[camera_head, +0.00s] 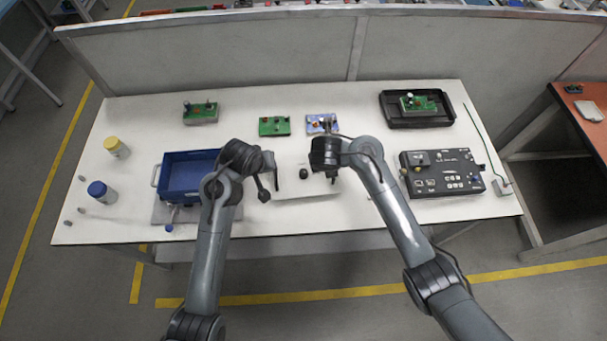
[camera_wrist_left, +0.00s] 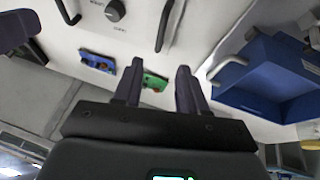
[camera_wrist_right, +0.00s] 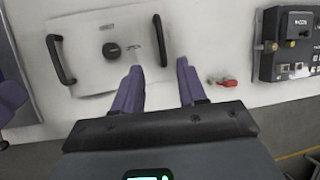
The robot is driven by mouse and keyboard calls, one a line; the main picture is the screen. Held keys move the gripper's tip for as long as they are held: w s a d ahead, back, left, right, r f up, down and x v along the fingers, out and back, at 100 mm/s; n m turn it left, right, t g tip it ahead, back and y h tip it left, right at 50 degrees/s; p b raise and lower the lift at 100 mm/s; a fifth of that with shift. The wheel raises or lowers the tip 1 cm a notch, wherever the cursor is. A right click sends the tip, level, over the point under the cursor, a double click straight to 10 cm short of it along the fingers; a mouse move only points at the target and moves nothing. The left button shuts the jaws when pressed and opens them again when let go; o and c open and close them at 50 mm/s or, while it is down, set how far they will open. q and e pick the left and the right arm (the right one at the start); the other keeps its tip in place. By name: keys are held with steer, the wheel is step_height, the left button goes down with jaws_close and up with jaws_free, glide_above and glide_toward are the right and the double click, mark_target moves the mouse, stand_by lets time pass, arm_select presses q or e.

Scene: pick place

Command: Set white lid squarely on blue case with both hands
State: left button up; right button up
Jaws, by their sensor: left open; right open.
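The white lid (camera_head: 290,192) lies flat on the white table in front of me. It has a black knob (camera_wrist_right: 111,50) in its middle and a black bar handle at each side, the left one (camera_wrist_right: 60,60) and the right one (camera_wrist_right: 160,40). The blue case (camera_head: 188,176) stands open to its left; it also shows in the left wrist view (camera_wrist_left: 270,75). My left gripper (camera_head: 269,194) is open and empty near the lid's left side. My right gripper (camera_head: 332,182) is open and empty near the lid's right handle; contact cannot be told.
Green (camera_head: 274,126) and blue (camera_head: 321,123) circuit boards lie behind the lid. A black tray (camera_head: 387,108) with a board and a black control box (camera_head: 441,172) stand at right.

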arm_select(q)
steer(key=shift+x, duration=5.4)
arm_select(e)
steer(key=shift+x, duration=5.45)
arm_select(q)
steer(key=shift+d, duration=0.1)
jaws_close()
arm_select(e)
jaws_close()
steer(key=shift+r, duration=0.1)
